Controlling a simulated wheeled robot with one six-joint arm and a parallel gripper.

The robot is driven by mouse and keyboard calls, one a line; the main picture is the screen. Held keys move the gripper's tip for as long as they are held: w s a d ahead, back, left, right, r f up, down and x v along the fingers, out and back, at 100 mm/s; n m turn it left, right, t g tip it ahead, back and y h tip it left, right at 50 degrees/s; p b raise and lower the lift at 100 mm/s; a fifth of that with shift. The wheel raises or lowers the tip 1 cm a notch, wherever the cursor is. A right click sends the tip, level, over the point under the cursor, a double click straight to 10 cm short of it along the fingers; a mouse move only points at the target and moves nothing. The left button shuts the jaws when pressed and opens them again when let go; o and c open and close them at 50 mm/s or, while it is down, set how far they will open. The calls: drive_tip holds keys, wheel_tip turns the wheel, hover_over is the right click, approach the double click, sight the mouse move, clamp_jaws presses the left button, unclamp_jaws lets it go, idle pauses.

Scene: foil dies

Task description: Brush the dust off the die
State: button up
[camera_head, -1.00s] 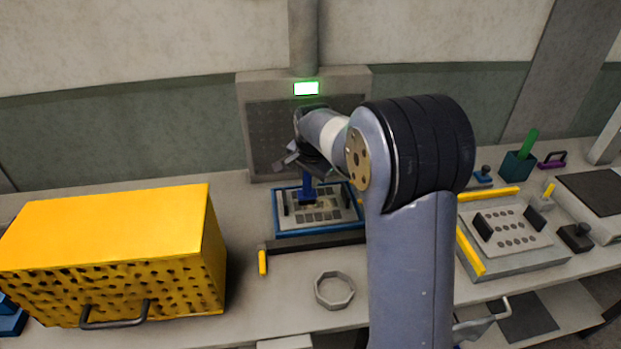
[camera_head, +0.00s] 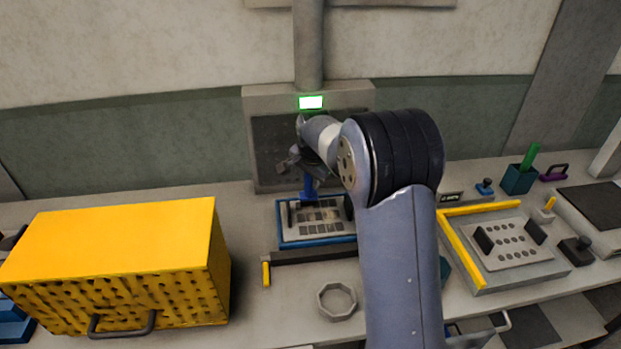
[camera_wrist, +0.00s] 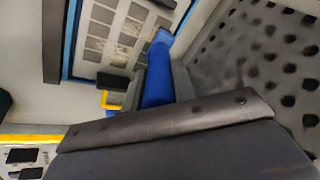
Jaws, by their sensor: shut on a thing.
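The die (camera_head: 322,226) is a pale plate with rows of grey patches. My arm hides the tray's right end.
A yellow box (camera_head: 110,240) stands at the left. A hexagonal ring (camera_head: 337,300) and a dark bar (camera_head: 310,257) lie in front of the tray. At the right are a yellow-edged fixture (camera_head: 505,265) and a teal cup (camera_head: 518,178). A green light (camera_head: 311,102) shows on the back panel.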

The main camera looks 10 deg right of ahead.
drive_tip(key=shift+r, duration=0.1)
drive_tip(key=shift+r+p, duration=2.1)
drive_tip(key=shift+r, duration=0.9)
drive_tip(key=shift+r+p, duration=1.2)
drive_tip(key=shift+r, duration=0.3)
drive_tip(key=shift+f, duration=0.1)
